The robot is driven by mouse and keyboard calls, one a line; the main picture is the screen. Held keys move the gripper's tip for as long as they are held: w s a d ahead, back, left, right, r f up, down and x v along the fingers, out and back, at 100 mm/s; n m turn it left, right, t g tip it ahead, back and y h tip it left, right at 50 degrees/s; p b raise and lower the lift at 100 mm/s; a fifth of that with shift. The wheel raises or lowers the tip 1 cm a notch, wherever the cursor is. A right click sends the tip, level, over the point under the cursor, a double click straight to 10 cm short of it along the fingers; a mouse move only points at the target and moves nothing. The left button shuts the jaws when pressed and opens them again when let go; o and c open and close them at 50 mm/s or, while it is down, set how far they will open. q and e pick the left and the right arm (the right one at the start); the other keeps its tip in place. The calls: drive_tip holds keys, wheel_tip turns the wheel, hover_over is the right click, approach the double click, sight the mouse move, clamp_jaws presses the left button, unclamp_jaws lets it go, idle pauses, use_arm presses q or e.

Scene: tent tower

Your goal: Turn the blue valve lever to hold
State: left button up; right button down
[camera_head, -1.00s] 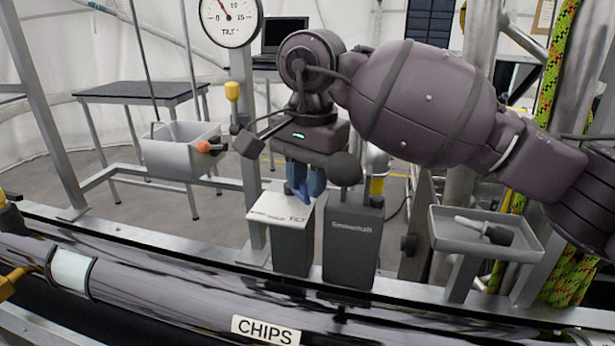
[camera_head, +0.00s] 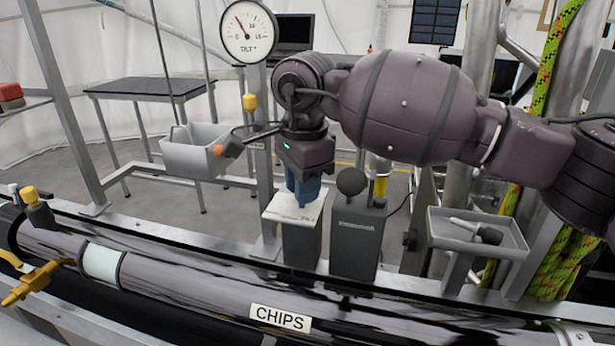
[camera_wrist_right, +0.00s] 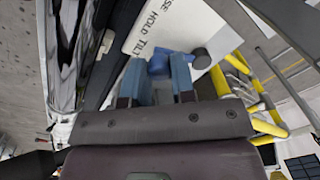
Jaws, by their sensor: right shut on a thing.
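The blue valve lever (camera_wrist_right: 157,65) is on a control box with a white top plate (camera_head: 281,209). In the right wrist view the plate (camera_wrist_right: 150,32) reads "HOLD" and "TILT", with part of another word ahead of them. My right gripper (camera_head: 303,196) reaches down onto the plate from above. In the wrist view its two blue-grey fingers (camera_wrist_right: 158,78) are shut on the lever from either side. In the head view the gripper hides the lever, so its exact setting cannot be told. My left gripper is not in view.
A dark grey box with a black ball knob (camera_head: 352,181) stands close to the right. A grey tray (camera_head: 480,240) is further right. A dial gauge (camera_head: 248,31) and a grey bin (camera_head: 190,150) are behind. A shiny pipe labelled CHIPS (camera_head: 280,318) runs along the front.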

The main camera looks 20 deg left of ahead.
drive_tip(key=shift+s+a+r+m+p, duration=0.1)
drive_tip(key=shift+a+m+p, duration=0.3)
drive_tip(key=shift+m, duration=0.45)
drive_tip(key=shift+s+a+m+p, duration=0.1)
drive_tip(key=shift+a+m+p, duration=0.3)
drive_tip(key=shift+m, duration=0.45)
drive_tip(key=c, duration=1)
unclamp_jaws()
drive_tip(key=shift+o, duration=0.2)
wheel_tip(320, 180, up, 11)
drive_tip(key=shift+s+d+p, duration=0.15)
drive_tip(key=shift+p, duration=0.15)
drive_tip(key=shift+f, duration=0.2)
